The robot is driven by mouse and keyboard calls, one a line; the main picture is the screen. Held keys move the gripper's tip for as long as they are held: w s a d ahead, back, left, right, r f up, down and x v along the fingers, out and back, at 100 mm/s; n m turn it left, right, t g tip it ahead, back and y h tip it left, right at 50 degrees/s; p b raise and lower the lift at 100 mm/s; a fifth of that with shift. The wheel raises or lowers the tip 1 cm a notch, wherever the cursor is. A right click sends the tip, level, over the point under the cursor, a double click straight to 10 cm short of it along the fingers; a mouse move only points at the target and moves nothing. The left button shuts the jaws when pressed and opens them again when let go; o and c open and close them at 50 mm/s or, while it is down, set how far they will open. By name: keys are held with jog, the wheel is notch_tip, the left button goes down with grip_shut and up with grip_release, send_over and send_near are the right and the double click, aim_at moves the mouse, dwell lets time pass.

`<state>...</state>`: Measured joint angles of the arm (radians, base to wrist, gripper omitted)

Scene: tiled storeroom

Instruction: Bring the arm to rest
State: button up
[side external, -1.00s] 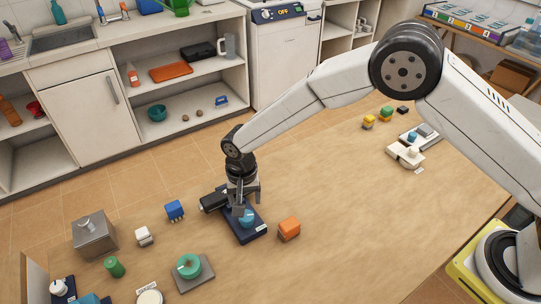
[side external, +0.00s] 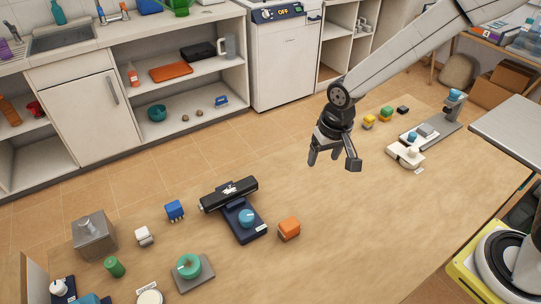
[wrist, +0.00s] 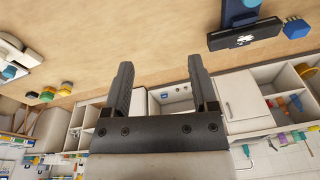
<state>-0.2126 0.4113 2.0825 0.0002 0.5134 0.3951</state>
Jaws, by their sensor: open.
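My gripper (side external: 334,162) hangs in the air over the right-middle of the wooden table (side external: 330,230). Its two fingers are apart with nothing between them. In the wrist view my gripper (wrist: 160,85) also shows its fingers spread and empty, with the table edge and the storeroom shelves beyond. A dark blue device with a light blue knob (side external: 246,217) and a black bar (side external: 229,194) stands on the table, left of and below my gripper. My gripper is clear of it.
An orange block (side external: 289,228) lies right of the device. A blue block (side external: 174,210), a grey metal box (side external: 95,235) and a teal ring (side external: 189,266) are to the left. White devices (side external: 405,153) and small coloured blocks (side external: 369,121) sit far right.

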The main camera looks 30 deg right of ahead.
jog(key=s+d+r+n+t, duration=0.1)
jog(key=s+d+r+n, duration=0.1)
jog(key=s+d, duration=0.6)
jog(key=shift+s+d+r, duration=0.3)
jog(key=shift+s, duration=1.5)
